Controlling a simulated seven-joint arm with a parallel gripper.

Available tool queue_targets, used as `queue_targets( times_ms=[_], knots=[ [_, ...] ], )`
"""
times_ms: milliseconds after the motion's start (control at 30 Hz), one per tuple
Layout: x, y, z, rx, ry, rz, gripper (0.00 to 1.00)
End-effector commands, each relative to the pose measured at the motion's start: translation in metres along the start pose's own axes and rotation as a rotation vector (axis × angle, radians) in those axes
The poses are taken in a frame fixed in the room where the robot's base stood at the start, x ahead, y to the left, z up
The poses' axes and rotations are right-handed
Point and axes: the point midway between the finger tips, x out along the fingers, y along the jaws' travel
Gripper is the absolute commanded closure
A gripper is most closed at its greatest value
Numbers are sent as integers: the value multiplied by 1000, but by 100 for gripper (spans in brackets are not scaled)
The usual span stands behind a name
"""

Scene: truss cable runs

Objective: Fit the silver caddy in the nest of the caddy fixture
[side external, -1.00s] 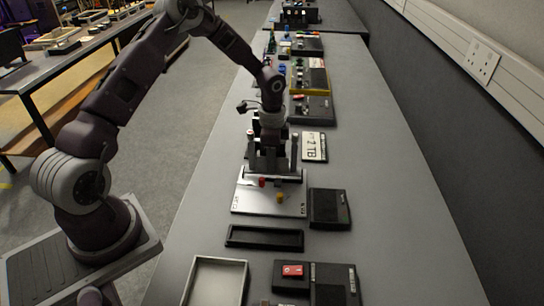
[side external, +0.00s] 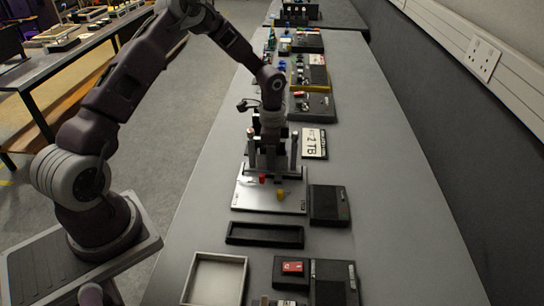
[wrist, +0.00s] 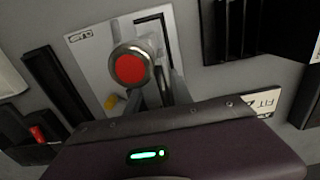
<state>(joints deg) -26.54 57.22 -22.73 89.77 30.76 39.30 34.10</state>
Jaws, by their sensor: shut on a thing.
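My gripper (side external: 269,168) is low over the far part of the fixture's pale plate (side external: 242,201). In the wrist view its fingers (wrist: 157,88) are shut on a silver piece with a round red face (wrist: 130,69), which I take to be the silver caddy. The fingers hide part of it. The plate (wrist: 88,60) carries a dark angled bracket (wrist: 168,22), seemingly an edge of the nest, and a small yellow knob (wrist: 110,102). Two upright posts flank my gripper in the side view. Whether the caddy touches the nest cannot be told.
A black tray (side external: 264,235) and a pale open tray (side external: 216,280) lie nearer the camera. A dark box (side external: 329,205) sits close right of the plate, and a lettered sign (side external: 314,143) lies behind it. More devices line the far bench; the bench's right side is clear.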

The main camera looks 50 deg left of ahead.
Motion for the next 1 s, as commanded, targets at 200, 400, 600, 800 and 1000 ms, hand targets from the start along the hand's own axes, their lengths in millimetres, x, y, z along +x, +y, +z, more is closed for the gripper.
queue_targets(
  times_ms=[200,400,600,800,1000],
  knots=[
    [6,0,0,0,-1,0,100],
    [6,0,0,0,0,-1,100],
    [8,0,0,0,-1,0,100],
    [13,0,0,0,1,-1,100],
    [13,0,0,0,0,-1,100]
  ],
)
